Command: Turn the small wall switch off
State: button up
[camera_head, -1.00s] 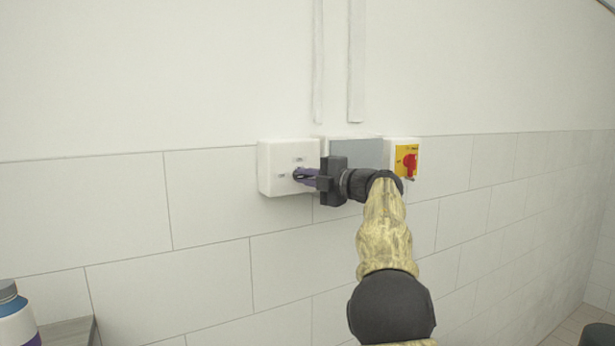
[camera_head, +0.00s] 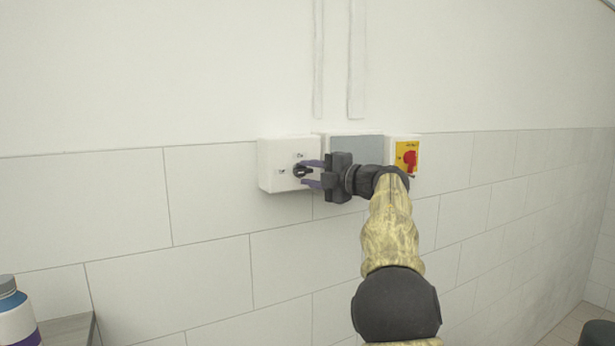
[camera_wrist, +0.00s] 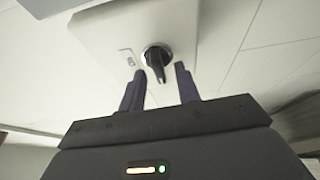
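The small wall switch is a white box (camera_head: 275,166) on the wall with a round black knob (camera_head: 302,171) on its front. In the wrist view the knob (camera_wrist: 157,60) shows its narrow handle pointing down toward my gripper, slightly tilted. My gripper (camera_head: 313,174) is open, its two purple fingers apart, one above and one below the knob's level in the head view. The fingertips are close in front of the box, just right of the knob. Nothing is held between the fingers. Small labels sit on the box near the knob, too small to read.
A grey-fronted box (camera_head: 357,149) and a yellow switch with a red knob (camera_head: 409,158) are on the wall to the right, partly behind my arm.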

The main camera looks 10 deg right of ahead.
jog(key=b+v, duration=0.6)
jog(key=v, duration=1)
jog(key=shift+s, duration=0.1)
